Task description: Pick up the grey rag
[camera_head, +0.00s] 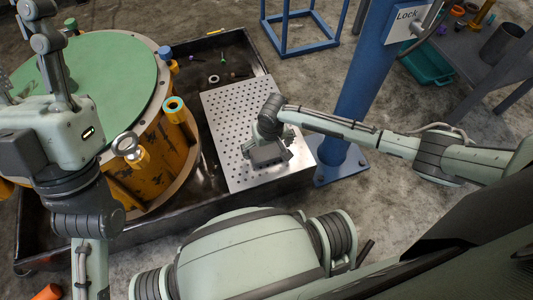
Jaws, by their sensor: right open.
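My right arm reaches in from the right, and its gripper (270,152) is low over the perforated metal plate (231,110), pointing down. The jaws are open, but the fingertips are mostly hidden behind the wrist and gripper body. I cannot make out the grey rag clearly. A dark grey shape at the gripper's lower end may be part of the gripper or the rag; I cannot tell which. My left arm stands at the left, in front of the drum, and its gripper does not show.
A large yellow housing (140,182) with a green top (110,70) sits in a black tray (245,55) with small loose parts. A blue post (355,90) with a "Lock" sign (407,18) stands right of the plate. A teal bin (428,62) lies beyond.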

